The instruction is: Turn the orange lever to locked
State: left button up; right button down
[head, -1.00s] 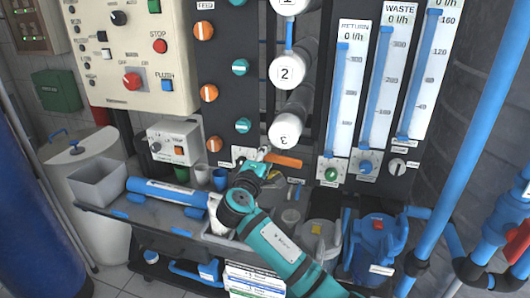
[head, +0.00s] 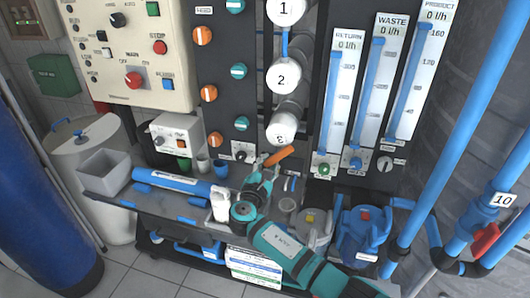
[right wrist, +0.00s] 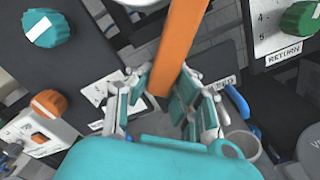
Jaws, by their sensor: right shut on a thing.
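The orange lever (head: 279,156) sits below the column of white numbered cylinders on the dark panel. Its free end points up and to the right in the head view. My right gripper (head: 264,167) is at the lever's lower left end. In the right wrist view the lever (right wrist: 181,45) comes down from the top to between the fingers of my right gripper (right wrist: 160,97), which is shut on it. A plate partly hidden behind the fingers carries text that I cannot read in full. My left gripper is not in view.
A grey bench (head: 165,207) with a blue-and-white tube (head: 172,184) and small cups lies below. Flow meters (head: 338,97) stand to the right of the lever. A blue housing (head: 364,232) and blue pipes (head: 478,115) take up the right side.

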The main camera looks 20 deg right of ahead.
jog(key=shift+s+d+f+n+p, duration=0.25)
jog(key=shift+s+d+n+p, duration=0.15)
jog(key=shift+n+p, duration=0.95)
jog(key=shift+s+d+f+n+p, duration=0.25)
jog(key=shift+d+n+p, duration=0.2)
jog(key=shift+n+p, duration=0.85)
jog(key=shift+s+d+f+n+p, duration=0.35)
jog(key=shift+n+p, duration=0.65)
jog(key=shift+n, duration=0.65)
jog(key=shift+d, duration=0.1)
jog(key=c, duration=1.5)
grip_release()
jog(key=shift+c, duration=0.2)
jog(key=shift+o, duration=0.7)
jog(key=shift+r, duration=0.15)
jog(key=v, duration=1.2)
